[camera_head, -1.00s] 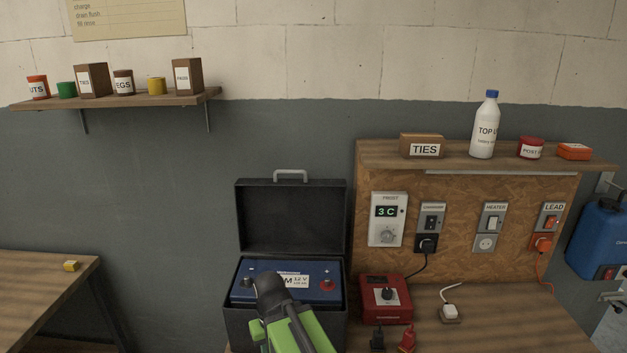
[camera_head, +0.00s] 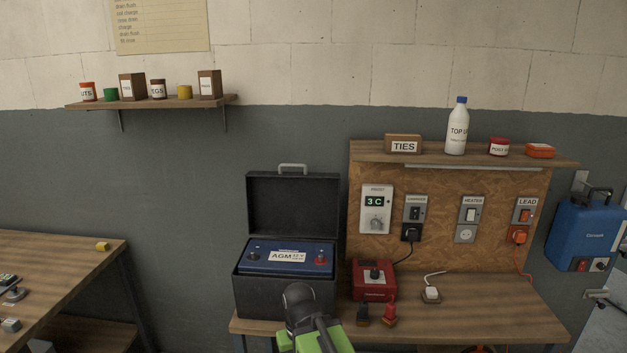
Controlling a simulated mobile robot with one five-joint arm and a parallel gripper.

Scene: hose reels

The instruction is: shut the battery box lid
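The black battery box (camera_head: 283,294) stands at the left end of the workbench. Its lid (camera_head: 293,205) is open, standing upright behind the box, with a grey handle (camera_head: 293,167) on its top edge. A blue battery (camera_head: 288,258) labelled AGM 12 V sits inside. My arm, black and green, shows at the bottom centre, in front of the box's lower right corner and apart from the lid. Its fingertips cannot be made out, so I cannot tell whether my gripper is open or shut.
A red charger (camera_head: 374,280) stands right of the box, with black and red clamps (camera_head: 389,314) in front. The panel shelf (camera_head: 365,153) holds a bottle (camera_head: 457,126) and boxes. Wall space left of the lid is clear.

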